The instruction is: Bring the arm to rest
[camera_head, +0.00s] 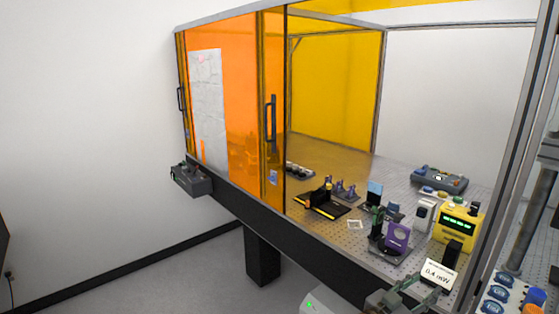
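My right gripper (425,287) shows at the bottom, right of the middle, in front of the optical table's (330,262) near edge. Its grey-green fingers look spread apart, with nothing visible between them. A white card reading "0.4 mW" (438,273) stands just beyond the fingertips; I cannot tell whether they touch it. Most of my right arm is out of the picture.
An orange panel door (240,110) with a dark handle encloses the table's left side. A purple mount (397,237), a yellow meter (457,222) and a black-yellow stage (321,202) stand on the table. The left floor is clear.

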